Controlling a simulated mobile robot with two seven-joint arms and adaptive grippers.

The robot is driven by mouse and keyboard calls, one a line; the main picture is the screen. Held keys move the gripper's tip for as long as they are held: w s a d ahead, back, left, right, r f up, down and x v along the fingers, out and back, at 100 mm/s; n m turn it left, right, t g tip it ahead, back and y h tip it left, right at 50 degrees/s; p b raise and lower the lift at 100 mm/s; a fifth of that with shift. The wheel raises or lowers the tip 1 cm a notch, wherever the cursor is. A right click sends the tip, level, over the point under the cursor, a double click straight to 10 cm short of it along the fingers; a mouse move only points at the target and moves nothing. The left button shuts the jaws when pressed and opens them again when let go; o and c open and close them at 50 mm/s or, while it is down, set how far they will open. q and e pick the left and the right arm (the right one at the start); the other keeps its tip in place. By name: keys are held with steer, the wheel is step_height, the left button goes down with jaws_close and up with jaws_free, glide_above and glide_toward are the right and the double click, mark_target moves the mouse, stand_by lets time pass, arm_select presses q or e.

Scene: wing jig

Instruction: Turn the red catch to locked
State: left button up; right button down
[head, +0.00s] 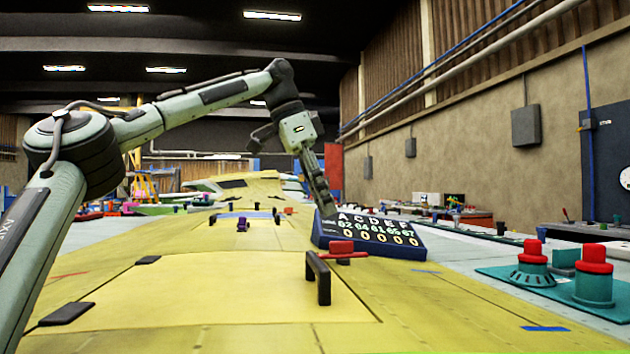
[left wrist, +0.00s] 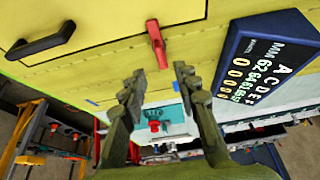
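The red catch (head: 341,248) sits on the yellow wing panel, on a dark base just beyond the black handle. In the left wrist view the red catch (left wrist: 156,42) stands out as a narrow red lever near the top middle. My left gripper (head: 326,208) points down beside the blue display box, above and beyond the catch. In the left wrist view my left gripper's fingers (left wrist: 158,76) are spread apart with nothing between them, and the catch lies ahead of the gap, not touched. Any locked marking is too small to tell. My right gripper is out of view.
The blue display box (head: 370,236) with letters and numbers stands close to the catch. The black handle (head: 319,277) rises from the panel in front. Two red-topped teal fixtures (head: 532,263) stand at right. The near yellow panel (head: 210,290) is mostly clear.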

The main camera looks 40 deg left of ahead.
arm_select(q)
steer(key=shift+v, duration=2.25)
steer(key=shift+f, duration=0.1)
